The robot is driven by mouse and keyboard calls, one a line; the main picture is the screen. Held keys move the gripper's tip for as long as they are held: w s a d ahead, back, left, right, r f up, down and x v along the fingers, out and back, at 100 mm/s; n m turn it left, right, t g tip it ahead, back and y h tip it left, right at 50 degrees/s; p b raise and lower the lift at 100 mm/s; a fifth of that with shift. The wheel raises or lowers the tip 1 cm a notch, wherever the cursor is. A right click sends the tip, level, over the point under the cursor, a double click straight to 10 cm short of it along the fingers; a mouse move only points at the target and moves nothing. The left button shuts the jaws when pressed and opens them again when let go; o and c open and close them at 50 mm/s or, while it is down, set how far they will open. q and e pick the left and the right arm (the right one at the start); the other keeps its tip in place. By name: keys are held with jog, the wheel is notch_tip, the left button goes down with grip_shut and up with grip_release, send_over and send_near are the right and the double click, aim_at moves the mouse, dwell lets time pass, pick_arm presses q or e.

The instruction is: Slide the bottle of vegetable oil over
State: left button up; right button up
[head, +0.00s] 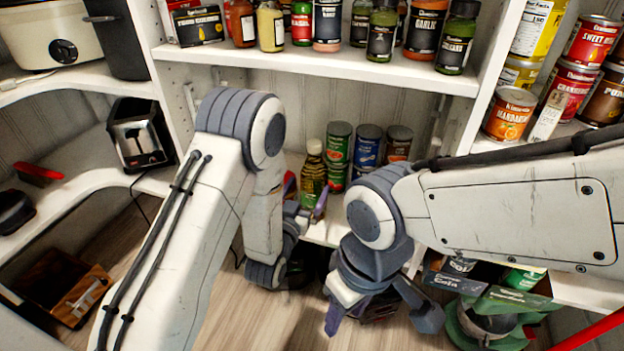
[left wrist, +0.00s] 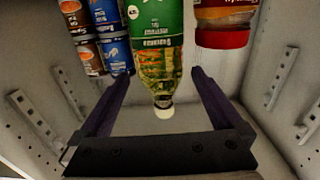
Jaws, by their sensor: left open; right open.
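The bottle of vegetable oil (head: 314,176), with a pale cap and yellow-green contents, stands upright on the lower middle shelf, left of several cans. In the left wrist view the bottle (left wrist: 158,62) appears upside down, with a green label. My left gripper (head: 305,199) is open at the bottle. One finger shows on each side of it in the left wrist view (left wrist: 160,78), with gaps between the fingers and the bottle. I cannot tell how deep it sits between them. My right gripper (head: 380,318) is open and empty, lower and in front of the shelf.
A green can (head: 339,145), a blue can (head: 367,148) and a darker can (head: 398,143) stand right of the bottle. A red-lidded jar (left wrist: 222,28) shows in the left wrist view. Spice jars line the shelf above (head: 330,72). A toaster (head: 138,135) sits left.

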pick_arm(q)
jog(key=b+x, duration=0.1)
jog(key=x, duration=0.8)
jog(key=shift+w+b, duration=0.1)
jog(key=shift+b, duration=0.2)
grip_shut()
